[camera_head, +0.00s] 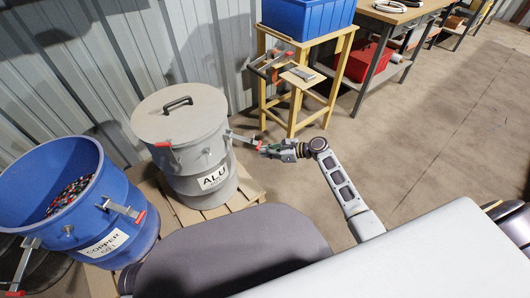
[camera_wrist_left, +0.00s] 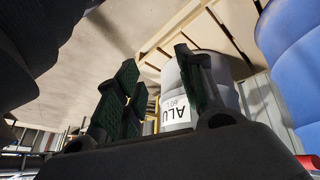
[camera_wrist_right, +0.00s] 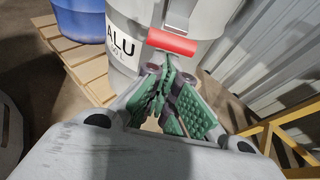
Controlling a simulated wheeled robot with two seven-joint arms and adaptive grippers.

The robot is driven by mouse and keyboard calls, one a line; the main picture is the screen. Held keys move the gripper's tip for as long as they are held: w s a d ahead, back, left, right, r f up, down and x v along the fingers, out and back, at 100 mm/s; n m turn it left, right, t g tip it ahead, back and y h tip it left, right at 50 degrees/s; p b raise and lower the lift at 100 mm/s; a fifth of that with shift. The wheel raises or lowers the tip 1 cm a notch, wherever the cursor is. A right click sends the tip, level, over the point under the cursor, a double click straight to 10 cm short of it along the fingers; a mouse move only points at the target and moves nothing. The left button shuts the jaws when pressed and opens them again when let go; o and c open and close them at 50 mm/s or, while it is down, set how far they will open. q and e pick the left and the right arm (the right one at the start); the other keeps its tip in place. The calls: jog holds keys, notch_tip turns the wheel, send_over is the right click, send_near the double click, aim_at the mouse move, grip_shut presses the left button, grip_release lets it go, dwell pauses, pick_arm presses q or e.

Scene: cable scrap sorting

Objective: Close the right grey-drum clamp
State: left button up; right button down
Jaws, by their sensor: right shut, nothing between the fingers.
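The grey drum (camera_head: 183,150), labelled ALU, stands on a pallet with its lid (camera_head: 180,112) on. Its right clamp (camera_head: 243,138) sticks out from the drum's right side, with a red grip at its end. In the right wrist view the red grip (camera_wrist_right: 172,42) lies just beyond my fingertips; I cannot tell whether they touch it. My right gripper (camera_head: 274,150) is shut and empty, beside the clamp's outer end. The drum's left clamp (camera_head: 165,146) also has a red end. My left gripper (camera_wrist_left: 160,85) shows only in its wrist view, fingers apart and empty.
A blue COPPER drum (camera_head: 101,225) with scrap inside and clamps on its rim stands at the left. A wooden stand (camera_head: 288,125) with a blue crate (camera_head: 308,18) is behind my right gripper. A workbench (camera_head: 405,12) is at the back. The floor at right is clear.

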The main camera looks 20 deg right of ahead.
pick_arm(q)
jog(key=shift+s+r, duration=0.1)
jog(key=shift+r, duration=0.05)
jog(key=r+p, duration=0.1)
jog(key=a+r, duration=0.1)
jog(key=r, duration=0.1)
jog(key=shift+s+r+g+y+p, duration=0.1)
jog(key=shift+r+g+y+p, duration=0.2)
jog(key=shift+y+p, duration=0.1)
jog(key=shift+s+a+r, duration=0.1)
jog(key=shift+r, duration=0.1)
jog(key=shift+s+a+r+p, duration=0.2)
jog(key=shift+r+p, duration=0.2)
jog(key=shift+r, duration=0.15)
jog(key=shift+a+r+g, duration=0.1)
jog(key=shift+r+g, duration=0.1)
jog(key=shift+g, duration=0.1)
